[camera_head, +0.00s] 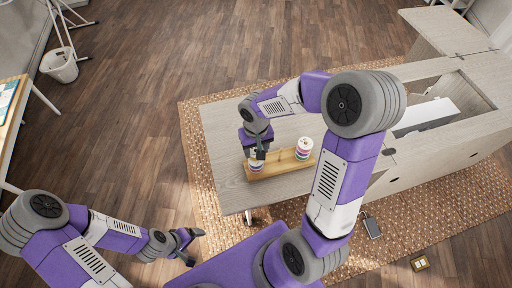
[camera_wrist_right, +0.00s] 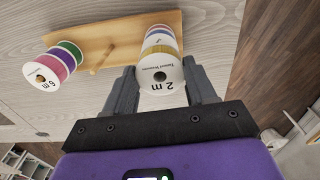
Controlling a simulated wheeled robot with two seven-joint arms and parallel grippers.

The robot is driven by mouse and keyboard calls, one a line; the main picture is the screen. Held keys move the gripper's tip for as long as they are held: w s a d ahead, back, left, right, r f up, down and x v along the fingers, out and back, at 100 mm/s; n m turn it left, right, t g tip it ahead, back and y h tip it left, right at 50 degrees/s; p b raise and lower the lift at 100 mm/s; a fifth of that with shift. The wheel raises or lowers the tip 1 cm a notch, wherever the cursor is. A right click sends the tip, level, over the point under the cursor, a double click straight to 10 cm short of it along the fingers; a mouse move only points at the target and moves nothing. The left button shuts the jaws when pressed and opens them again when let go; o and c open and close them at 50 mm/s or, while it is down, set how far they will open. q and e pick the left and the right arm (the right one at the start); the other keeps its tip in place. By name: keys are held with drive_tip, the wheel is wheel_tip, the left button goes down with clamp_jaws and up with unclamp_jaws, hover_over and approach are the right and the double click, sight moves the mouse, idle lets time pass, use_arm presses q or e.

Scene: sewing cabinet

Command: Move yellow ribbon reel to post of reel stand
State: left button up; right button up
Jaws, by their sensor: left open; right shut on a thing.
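The wooden reel stand (camera_head: 279,166) lies on the cabinet top and also shows in the right wrist view (camera_wrist_right: 110,30). My right gripper (camera_wrist_right: 161,88) is shut on a reel with a white face marked "2 m" (camera_wrist_right: 160,73), at the top of a stack at one end of the stand. This looks like the yellow ribbon reel; a yellowish band shows behind its face. A bare post (camera_wrist_right: 102,58) stands mid-stand. A second stack of reels (camera_wrist_right: 59,60) is at the other end, seen in the head view (camera_head: 304,148). My left gripper (camera_head: 190,246) is open and empty, away from the cabinet.
The pale wooden cabinet top (camera_head: 225,125) is clear around the stand. An open compartment with a white item (camera_head: 425,116) is at the right. A patterned rug (camera_head: 410,205) lies under the cabinet. A white bin (camera_head: 60,67) stands far left.

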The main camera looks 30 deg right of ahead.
drive_tip(key=shift+f+b, duration=0.9)
drive_tip(key=shift+f, duration=0.15)
drive_tip(key=o, duration=1.1)
wheel_tip(320, 180, up, 8)
drive_tip(key=shift+f+p, duration=0.15)
drive_tip(key=shift+p, duration=0.9)
